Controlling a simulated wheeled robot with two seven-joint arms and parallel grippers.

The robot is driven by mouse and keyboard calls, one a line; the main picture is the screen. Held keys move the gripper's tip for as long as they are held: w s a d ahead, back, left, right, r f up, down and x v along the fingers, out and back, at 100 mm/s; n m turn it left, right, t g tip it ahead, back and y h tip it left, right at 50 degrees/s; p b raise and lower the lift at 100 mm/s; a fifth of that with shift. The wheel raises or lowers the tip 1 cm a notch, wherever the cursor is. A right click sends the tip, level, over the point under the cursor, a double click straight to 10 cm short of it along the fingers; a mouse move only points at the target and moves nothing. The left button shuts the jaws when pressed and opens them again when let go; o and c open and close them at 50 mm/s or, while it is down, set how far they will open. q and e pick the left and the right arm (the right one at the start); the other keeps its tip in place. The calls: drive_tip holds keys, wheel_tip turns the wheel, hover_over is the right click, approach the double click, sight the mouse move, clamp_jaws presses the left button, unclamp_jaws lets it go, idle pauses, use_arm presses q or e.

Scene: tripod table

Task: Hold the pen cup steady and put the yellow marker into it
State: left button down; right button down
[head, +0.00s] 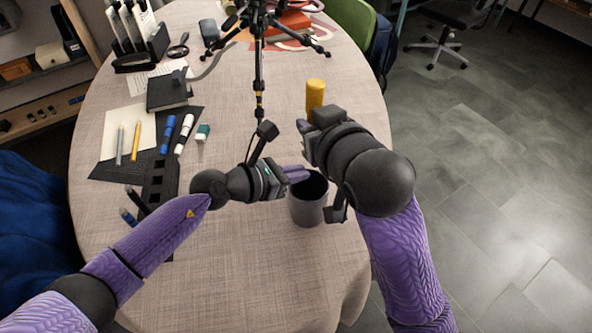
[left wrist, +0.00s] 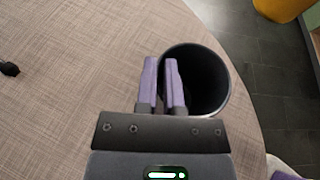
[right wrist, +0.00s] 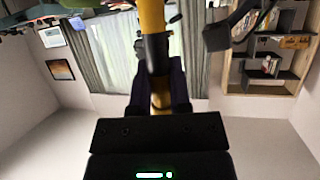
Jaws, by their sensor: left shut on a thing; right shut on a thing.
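The grey pen cup (head: 308,208) stands upright on the table near its front right part, with its open dark mouth (left wrist: 202,80) showing in the left wrist view. My left gripper (head: 296,173) is shut on the cup's left rim, with its purple fingers either side of the wall. The yellow marker (head: 315,94) is held up beyond the cup by my right gripper (head: 307,137). In the right wrist view the marker (right wrist: 152,18) rises from between the shut fingers, with a black band around it. The right wrist and hand hide part of the cup's right side.
A tripod (head: 260,60) stands on the table beyond the cup. Blue and white markers (head: 166,134), an eraser (head: 203,132), pencils and a black notebook (head: 168,91) lie at left. A black holder (head: 160,182) is beside my left forearm. The table front is clear.

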use_arm(q)
drive_tip(key=shift+f, duration=0.15)
use_arm(e)
wheel_tip(320, 180, down, 10)
idle(1.0)
drive_tip(key=shift+c, duration=2.4)
unclamp_jaws()
use_arm(q)
drive_tip(key=shift+s, duration=0.1)
use_arm(e)
drive_tip(key=v, duration=0.7)
drive_tip(key=shift+s, duration=0.3)
drive_tip(key=shift+d, duration=0.1)
use_arm(q)
drive_tip(key=c, duration=0.7)
unclamp_jaws()
drive_tip(key=shift+o, duration=0.2)
